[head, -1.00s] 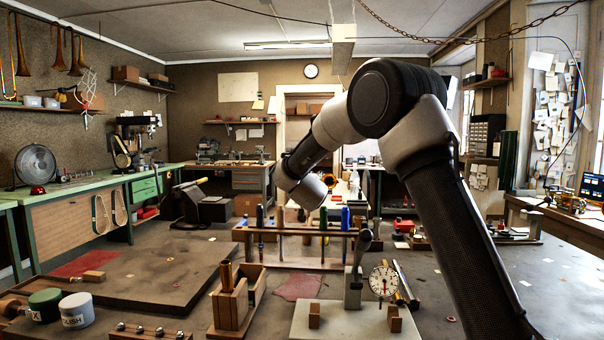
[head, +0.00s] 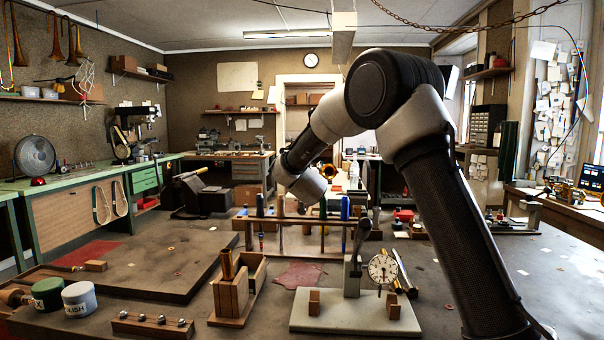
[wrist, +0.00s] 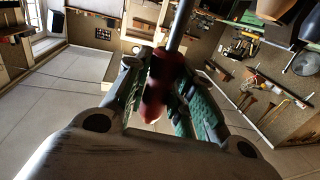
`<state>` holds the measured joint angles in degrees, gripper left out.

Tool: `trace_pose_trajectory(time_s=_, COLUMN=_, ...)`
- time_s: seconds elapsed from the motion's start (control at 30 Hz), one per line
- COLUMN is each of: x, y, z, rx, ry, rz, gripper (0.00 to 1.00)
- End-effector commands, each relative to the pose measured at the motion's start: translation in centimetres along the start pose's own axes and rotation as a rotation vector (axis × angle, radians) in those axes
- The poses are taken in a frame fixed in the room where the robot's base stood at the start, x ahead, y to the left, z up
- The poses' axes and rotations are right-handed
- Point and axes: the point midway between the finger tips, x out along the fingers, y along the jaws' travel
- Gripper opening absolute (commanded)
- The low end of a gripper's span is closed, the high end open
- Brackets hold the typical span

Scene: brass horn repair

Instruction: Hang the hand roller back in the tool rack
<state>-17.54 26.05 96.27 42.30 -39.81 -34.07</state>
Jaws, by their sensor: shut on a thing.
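My gripper (wrist: 158,100) shows in the wrist view, its green-padded fingers closed around a red handle with a metal shaft, which I take to be the hand roller (wrist: 160,72). The roller's far end is out of view. In the head view my fingers and the held tool cannot be made out clearly; my wrist is above and behind the rack. The wooden tool rack (head: 303,220) stands on the bench at the middle of the head view. Several tools with blue, brown and green handles hang in it. Part of its bar shows between the brown and green handles.
In front of the rack stand a wooden holder (head: 232,298) and a pale plate (head: 340,318) with a dial gauge (head: 382,269) and an upright lever. Jars (head: 79,299) and a dark board (head: 150,268) lie left.

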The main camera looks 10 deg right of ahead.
Motion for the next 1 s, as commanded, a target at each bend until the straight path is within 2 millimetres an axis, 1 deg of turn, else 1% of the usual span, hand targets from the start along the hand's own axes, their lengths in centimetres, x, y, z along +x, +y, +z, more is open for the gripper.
trace_pose_trajectory(time_s=0.53, x=0.0, y=0.0, z=0.0, rx=0.000, ry=0.001, rz=0.000, gripper=0.00)
trace_pose_trajectory(time_s=1.0, x=0.0, y=0.0, z=1.7, rx=0.000, ry=0.001, rz=0.001, gripper=0.00)
